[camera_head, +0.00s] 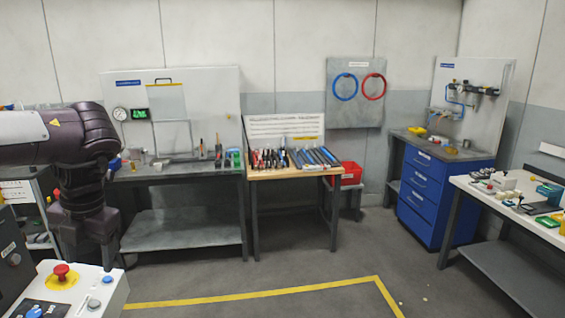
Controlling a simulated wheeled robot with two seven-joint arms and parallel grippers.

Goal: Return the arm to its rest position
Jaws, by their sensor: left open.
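My left arm comes in from the left, with a white link and a dark wrist that bends downward. My left gripper (97,255) hangs from it, pointing down in front of the left workbench and behind a control box. It is open, and I see nothing held in it; its fingertips are small and partly hidden. My right arm and right gripper are not in view.
A control box (108,290) with a red emergency button (61,272) stands at the lower left, close to my left gripper. Beyond are a grey workbench (185,222), a wooden-topped tool table (262,174), a blue drawer cabinet (432,208) and a white table (475,187). The middle floor is clear.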

